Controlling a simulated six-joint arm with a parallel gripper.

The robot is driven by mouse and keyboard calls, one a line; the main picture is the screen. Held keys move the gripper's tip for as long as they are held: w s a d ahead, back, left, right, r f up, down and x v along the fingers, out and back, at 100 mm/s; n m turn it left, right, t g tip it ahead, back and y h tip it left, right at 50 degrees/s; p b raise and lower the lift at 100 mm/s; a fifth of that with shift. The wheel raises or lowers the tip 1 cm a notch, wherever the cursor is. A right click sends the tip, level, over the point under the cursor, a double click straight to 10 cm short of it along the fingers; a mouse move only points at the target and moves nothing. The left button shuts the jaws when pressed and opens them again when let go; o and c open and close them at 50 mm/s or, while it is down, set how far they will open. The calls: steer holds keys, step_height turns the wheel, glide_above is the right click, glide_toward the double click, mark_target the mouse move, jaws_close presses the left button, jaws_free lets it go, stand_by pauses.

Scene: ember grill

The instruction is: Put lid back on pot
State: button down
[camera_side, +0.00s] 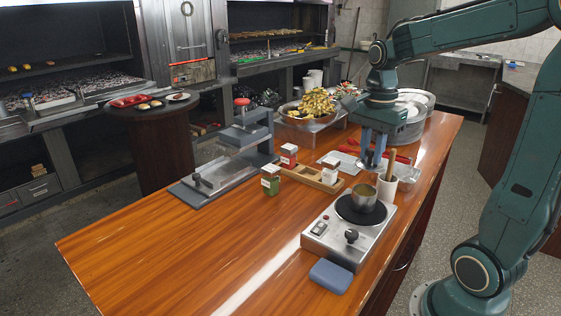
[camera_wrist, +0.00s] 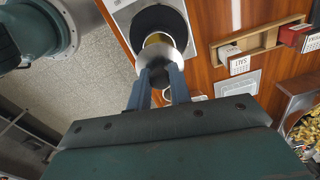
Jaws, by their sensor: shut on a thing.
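A small metal pot (camera_side: 364,198) stands on the round black hotplate of a silver burner (camera_side: 322,238). Its warm golden inside shows from above in the wrist view (camera_wrist: 157,39). My gripper (camera_side: 373,160) is above the pot and slightly behind it. In the wrist view its two blue fingers (camera_wrist: 161,76) are closed around a shiny grey round piece, which looks like the lid (camera_wrist: 152,62). The lid seems to overlap the pot's near edge in that view, but its grip point is partly hidden. In the side view the lid is hard to make out, and the pot's mouth looks uncovered.
A white cup (camera_side: 387,190) with wooden-handled utensils stands close behind the pot. A wooden tray (camera_side: 308,175) holds small labelled boxes to the left. A blue pad (camera_side: 330,276) lies before the burner. A grey press (camera_side: 225,170) stands farther left. The front left tabletop (camera_side: 180,250) is clear.

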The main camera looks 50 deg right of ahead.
steer(key=shift+f, duration=0.15)
steer(key=shift+f, duration=2.95)
steer(key=shift+f, duration=0.2)
stand_by(0.4)
steer(key=c, duration=0.7)
jaws_free()
steer(key=shift+r, duration=0.1)
steer(key=shift+r, duration=3.4)
